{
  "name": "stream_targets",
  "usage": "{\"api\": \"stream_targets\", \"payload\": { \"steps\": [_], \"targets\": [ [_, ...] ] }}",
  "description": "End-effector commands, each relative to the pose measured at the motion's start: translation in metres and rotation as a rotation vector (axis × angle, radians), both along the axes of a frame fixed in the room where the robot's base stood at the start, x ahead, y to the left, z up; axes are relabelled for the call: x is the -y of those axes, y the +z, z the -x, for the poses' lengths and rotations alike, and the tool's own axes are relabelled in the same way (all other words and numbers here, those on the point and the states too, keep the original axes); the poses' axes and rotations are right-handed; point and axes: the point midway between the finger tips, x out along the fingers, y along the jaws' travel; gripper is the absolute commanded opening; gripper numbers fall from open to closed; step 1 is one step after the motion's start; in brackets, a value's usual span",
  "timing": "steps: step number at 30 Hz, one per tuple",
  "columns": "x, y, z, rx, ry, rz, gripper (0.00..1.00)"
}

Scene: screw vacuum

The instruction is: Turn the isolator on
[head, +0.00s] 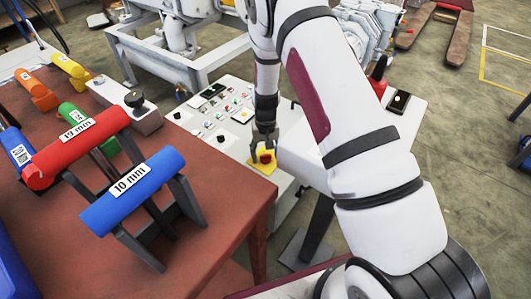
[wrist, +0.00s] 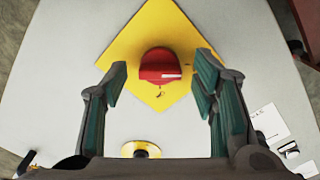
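The isolator is a red knob (wrist: 160,66) with a white mark, on a yellow square plate (wrist: 158,22). In the head view the red knob (head: 266,158) and yellow plate (head: 258,167) sit at the near end of a white control panel. My gripper (head: 264,143) points down over the knob. In the wrist view my gripper (wrist: 162,78) is open, with one finger on each side of the knob and visible gaps between. I cannot tell whether the fingertips are level with the knob. The white mark lies nearly level across the picture.
A round yellow fitting with a dark centre (wrist: 140,150) is close to the knob. The control panel (head: 205,145) carries several small buttons. A brown table (head: 225,225) at left holds a blue 10 mm tool (head: 133,190) and a red tool (head: 80,145). My arm hides part of the panel.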

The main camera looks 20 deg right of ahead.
Motion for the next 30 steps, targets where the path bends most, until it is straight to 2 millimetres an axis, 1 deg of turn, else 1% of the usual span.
{"api": "stream_targets", "payload": {
  "steps": [1,2,3,5,6,14,19,23,30],
  "targets": [
    [0.0,0.0002,0.0,0.0,0.0,0.0,0.44],
    [0.0,0.0002,0.0,0.0,0.0,0.0,0.37],
    [0.0,0.0002,0.0,0.0,0.0,0.0,0.28],
    [0.0,0.0002,0.0,0.0,0.0,0.0,0.15],
    [0.0,0.0002,0.0,0.0,0.0,0.0,0.06],
    [0.0001,0.0003,0.0001,0.0,-0.011,0.0,0.05],
    [0.0001,0.0004,0.0001,0.0,-0.063,0.0,0.05],
    [0.0001,0.0006,0.0,0.0,-0.138,0.0,0.05],
    [0.0,0.001,0.0,0.0,-0.345,0.001,0.05]
  ]
}}
